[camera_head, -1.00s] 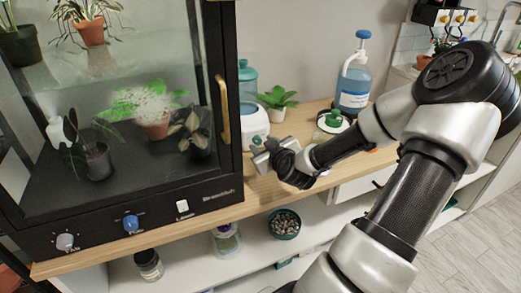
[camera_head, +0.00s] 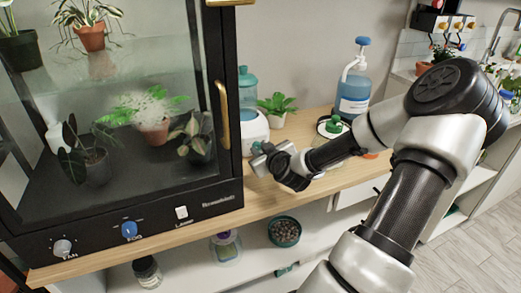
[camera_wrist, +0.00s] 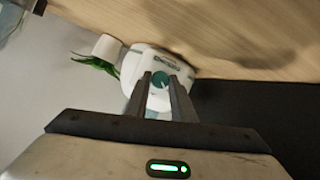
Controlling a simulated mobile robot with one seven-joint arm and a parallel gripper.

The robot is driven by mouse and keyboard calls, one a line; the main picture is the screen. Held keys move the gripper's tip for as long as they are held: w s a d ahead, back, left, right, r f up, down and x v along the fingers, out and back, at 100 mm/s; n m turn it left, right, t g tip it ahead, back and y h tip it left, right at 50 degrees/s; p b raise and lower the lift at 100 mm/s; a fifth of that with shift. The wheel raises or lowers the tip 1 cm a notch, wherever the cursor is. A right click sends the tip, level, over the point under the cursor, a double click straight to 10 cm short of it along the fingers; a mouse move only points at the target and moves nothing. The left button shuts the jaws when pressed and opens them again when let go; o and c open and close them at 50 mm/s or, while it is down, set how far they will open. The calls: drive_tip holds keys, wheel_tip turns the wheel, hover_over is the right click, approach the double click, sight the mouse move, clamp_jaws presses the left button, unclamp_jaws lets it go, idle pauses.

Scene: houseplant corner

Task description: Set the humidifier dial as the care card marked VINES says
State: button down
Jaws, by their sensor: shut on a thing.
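The humidifier (camera_head: 254,128) has a white base and a teal tank, and stands on the wooden counter just right of the glass cabinet. Its round teal dial (camera_wrist: 160,79) faces the wrist camera and carries a light pointer mark. My gripper (camera_wrist: 159,80) has one finger on each side of the dial and is shut on it. Small print above the dial is too blurred to read. I see no readable care card marked VINES.
The glass cabinet (camera_head: 226,185) with a black frame and several plants stands close on the left; its brass handle (camera_head: 224,113) is near my gripper. A green plant (camera_head: 277,103) is beside the humidifier. A blue pump bottle (camera_head: 354,90) stands farther right on the counter (camera_head: 240,213).

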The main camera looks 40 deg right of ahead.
drive_tip(key=shift+d+r+m+y+p, duration=0.15)
drive_tip(key=shift+m+y+p, duration=0.15)
drive_tip(key=shift+m+p, duration=0.4)
drive_tip(key=shift+d+m+y+p, duration=0.1)
drive_tip(key=shift+m+y+p, duration=0.7)
drive_tip(key=shift+m+p, duration=0.4)
drive_tip(key=shift+s+d+f+m+t+y+p, duration=0.15)
drive_tip(key=shift+m+t+y+p, duration=0.15)
drive_tip(key=shift+m+y, duration=0.25)
drive_tip(key=shift+w+f+m+t+y+p, duration=0.15)
drive_tip(key=shift+m+t+y, duration=0.2)
drive_tip(key=shift+m, duration=0.3)
drive_tip(key=shift+s+d+f+m+t+y+b, duration=0.15)
drive_tip(key=shift+m+t+y+b, duration=0.1)
drive_tip(key=shift+m+b, duration=0.35)
drive_tip(key=shift+w+a+f+m+t+y+b, duration=0.1)
drive_tip(key=shift+m+y+b, duration=0.15)
drive_tip(key=shift+m+b, duration=0.3)
drive_tip(key=shift+m+t+y+b, duration=0.4)
drive_tip(key=shift+m+t+b, duration=0.1)
drive_tip(key=shift+m+b, duration=0.75)
drive_tip(key=shift+r, duration=0.1)
